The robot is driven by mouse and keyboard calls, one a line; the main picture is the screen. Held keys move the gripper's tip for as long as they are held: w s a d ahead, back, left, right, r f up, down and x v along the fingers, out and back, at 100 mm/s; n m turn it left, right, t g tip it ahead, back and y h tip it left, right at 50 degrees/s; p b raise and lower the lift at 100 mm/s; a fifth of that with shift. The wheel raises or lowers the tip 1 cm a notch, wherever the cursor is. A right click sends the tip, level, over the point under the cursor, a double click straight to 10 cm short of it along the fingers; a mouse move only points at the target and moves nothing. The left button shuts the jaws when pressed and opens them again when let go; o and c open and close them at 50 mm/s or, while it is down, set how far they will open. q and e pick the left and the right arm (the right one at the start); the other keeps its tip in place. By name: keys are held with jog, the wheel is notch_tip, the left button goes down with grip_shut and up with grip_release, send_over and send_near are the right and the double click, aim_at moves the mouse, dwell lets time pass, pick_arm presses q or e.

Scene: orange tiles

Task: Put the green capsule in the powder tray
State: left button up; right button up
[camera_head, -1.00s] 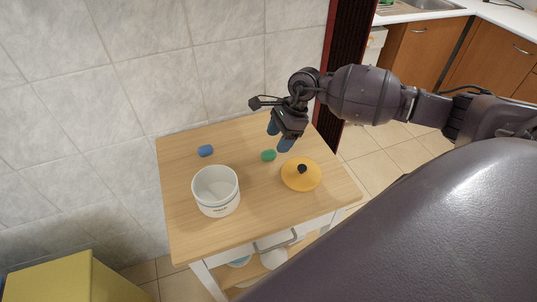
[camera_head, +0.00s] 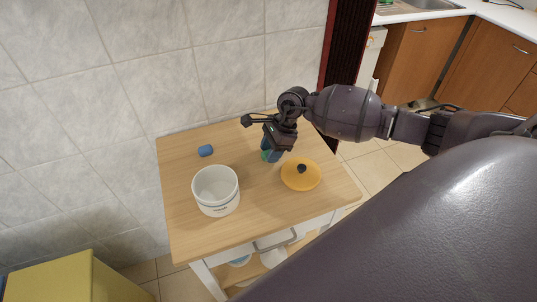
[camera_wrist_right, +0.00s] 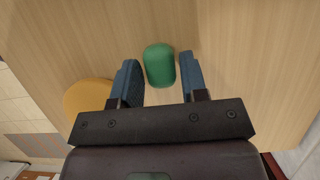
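The green capsule (camera_head: 265,155) lies on the wooden table top, mostly hidden behind my right gripper in the head view. In the right wrist view the green capsule (camera_wrist_right: 159,65) shows whole, between the two blue fingers. My right gripper (camera_head: 272,152) is open and low over the table. In the right wrist view its fingertips (camera_wrist_right: 160,70) stand one on each side of the capsule, with a small gap at each side. A white round container (camera_head: 216,190), open at the top, stands at the front left of the table; I cannot tell whether it is the powder tray. My left gripper is not in view.
A blue capsule (camera_head: 205,150) lies at the back left of the wooden table (camera_head: 245,222). A yellow lid with a black knob (camera_head: 301,182) lies to the right, close to my right gripper. A tiled wall is behind the table. A yellow box (camera_head: 70,280) stands at lower left.

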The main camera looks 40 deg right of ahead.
jog(key=c, duration=0.6)
notch_tip(320, 180, up, 20)
dwell(0.4)
